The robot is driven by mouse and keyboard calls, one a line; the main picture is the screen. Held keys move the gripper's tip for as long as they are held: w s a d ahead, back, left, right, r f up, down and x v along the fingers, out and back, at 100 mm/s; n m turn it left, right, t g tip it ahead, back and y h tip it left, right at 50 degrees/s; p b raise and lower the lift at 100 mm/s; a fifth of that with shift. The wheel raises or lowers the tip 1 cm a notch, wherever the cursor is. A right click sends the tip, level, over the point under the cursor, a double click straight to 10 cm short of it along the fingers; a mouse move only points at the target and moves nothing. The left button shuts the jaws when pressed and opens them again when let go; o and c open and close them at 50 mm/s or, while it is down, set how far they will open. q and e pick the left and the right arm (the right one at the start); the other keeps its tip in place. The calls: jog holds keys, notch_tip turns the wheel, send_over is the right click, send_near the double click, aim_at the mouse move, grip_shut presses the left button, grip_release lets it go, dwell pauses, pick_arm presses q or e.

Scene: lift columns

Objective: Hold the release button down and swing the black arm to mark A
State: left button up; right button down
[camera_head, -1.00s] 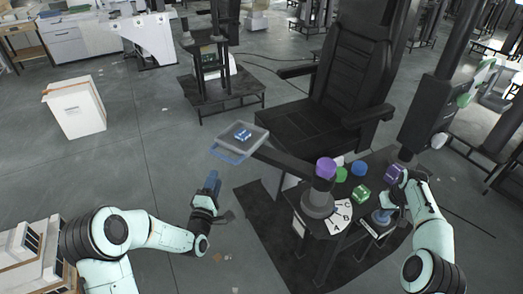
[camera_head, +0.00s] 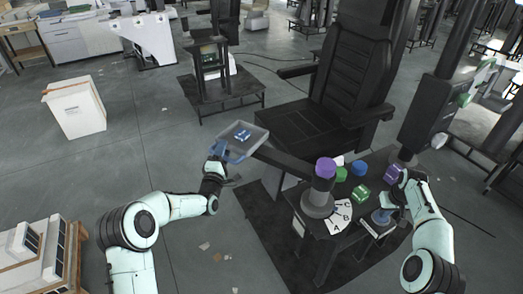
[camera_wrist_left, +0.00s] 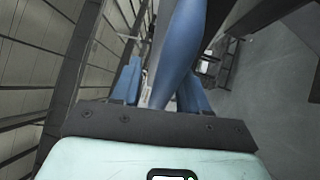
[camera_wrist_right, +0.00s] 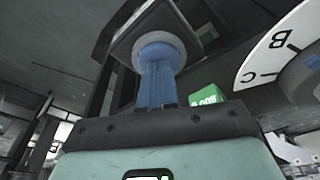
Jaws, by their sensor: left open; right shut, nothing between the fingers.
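The black arm (camera_head: 285,160) runs left from a grey post with a purple cap (camera_head: 325,168). At its far end is a grey tray (camera_head: 257,139) with a blue handle (camera_head: 232,156) on the near edge. My left gripper (camera_head: 217,151) is open at the handle; in the left wrist view (camera_wrist_left: 160,88) the blue bar (camera_wrist_left: 177,50) lies between its fingers. My right gripper (camera_wrist_right: 158,88) is shut and empty, fingertips at the round blue release button (camera_wrist_right: 160,52); I cannot tell how far it is pressed. The white lettered dial (camera_head: 337,219) shows B and C in the right wrist view (camera_wrist_right: 275,48).
A green cube (camera_head: 361,194), blue disc (camera_head: 359,168) and purple block (camera_head: 392,173) sit on the small dark table by the post. A black chair (camera_head: 345,90) stands behind the arm. The floor left of the tray is open up to a white box (camera_head: 75,108).

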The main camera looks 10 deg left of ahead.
aim_at(235, 138)
pick_arm(q)
grip_shut()
jog(key=shift+w+d+r+m+h, duration=0.1)
jog(key=shift+w+d+m+h, duration=0.35)
jog(key=shift+w+h, duration=0.8)
jog(key=shift+w+d+r+m+h, duration=0.1)
jog(key=shift+w+d+m+h, duration=0.35)
jog(key=shift+w, duration=1.4)
jog(key=shift+w+d+m+h, duration=0.15)
jog(key=shift+w+m+h, duration=0.55)
jog(key=shift+w+h, duration=0.65)
jog(key=shift+w+y, duration=0.15)
jog(key=shift+y, duration=0.1)
grip_release()
jog(key=shift+g, duration=0.3)
jog(key=shift+a+f, duration=0.1)
jog(key=shift+f, duration=0.05)
jog(key=shift+s+a+f, duration=0.15)
jog(key=shift+s, duration=0.3)
jog(key=v, duration=1.1)
